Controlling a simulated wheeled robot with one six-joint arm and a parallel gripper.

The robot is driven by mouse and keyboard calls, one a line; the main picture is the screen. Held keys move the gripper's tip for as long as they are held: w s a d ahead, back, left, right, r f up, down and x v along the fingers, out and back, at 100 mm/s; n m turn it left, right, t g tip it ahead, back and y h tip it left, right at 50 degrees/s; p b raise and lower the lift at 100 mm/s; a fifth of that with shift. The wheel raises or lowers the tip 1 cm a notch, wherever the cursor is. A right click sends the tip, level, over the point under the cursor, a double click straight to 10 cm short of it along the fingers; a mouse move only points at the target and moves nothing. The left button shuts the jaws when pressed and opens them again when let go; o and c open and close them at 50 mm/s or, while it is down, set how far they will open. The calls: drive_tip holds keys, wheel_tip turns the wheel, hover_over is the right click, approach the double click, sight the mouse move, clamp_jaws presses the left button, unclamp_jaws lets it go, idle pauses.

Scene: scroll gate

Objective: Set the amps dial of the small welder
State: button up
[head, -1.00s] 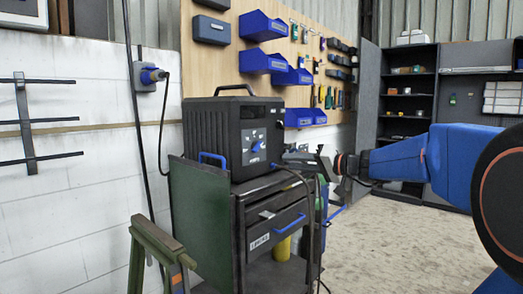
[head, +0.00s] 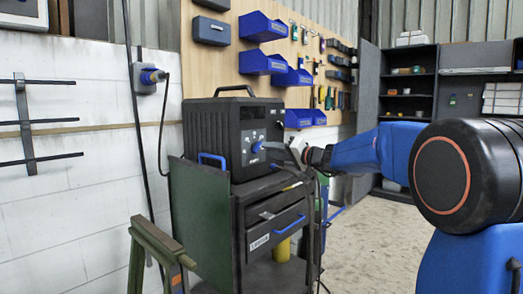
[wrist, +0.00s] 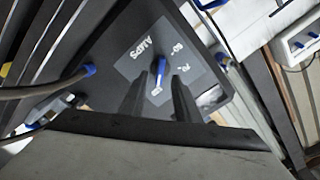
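The small welder (head: 212,130) is a black box with a handle, standing on a dark cart. Its amps dial (head: 257,146) is a blue knob on the front panel. In the wrist view the dial (wrist: 160,68) shows as a blue bar on a grey label marked AMPS, with numbers around it. My gripper (head: 276,150) is at the front panel, close to the dial. In the wrist view its two dark fingers (wrist: 157,88) stand apart, with the dial between and just beyond their tips. Whether they touch it cannot be told.
The cart (head: 275,215) has drawers and a green side panel (head: 200,225). A dark cable hangs from the welder's front. A pegboard (head: 225,65) with blue bins and tools is behind. A green trestle (head: 155,250) stands front left. Open floor lies to the right.

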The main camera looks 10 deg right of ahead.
sight(259, 148)
drive_tip(key=shift+x, duration=2.7)
clamp_jaws()
